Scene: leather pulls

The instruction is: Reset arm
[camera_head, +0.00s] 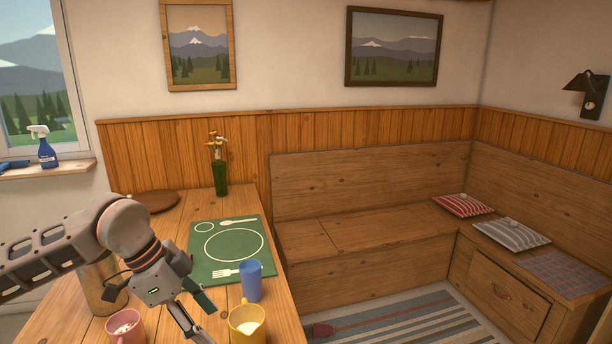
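My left arm reaches in from the left over the wooden table (170,225). My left gripper (207,322) hangs above the near part of the table, pointing down to the right. Its two fingers look apart, with nothing seen between them; the lower finger is cut off by the bottom edge. A yellow mug (247,324) with pale contents is just right of the fingers in the picture, and a pink mug (125,328) is to their left. My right gripper is not in view.
A green placemat (205,264) with printed cutlery, a blue cup (251,281), a vase with flowers (220,176) and a round brown board (152,202) are on the table. A brownish container (101,292) is partly behind my arm. A wooden corner bench (365,262) stands right.

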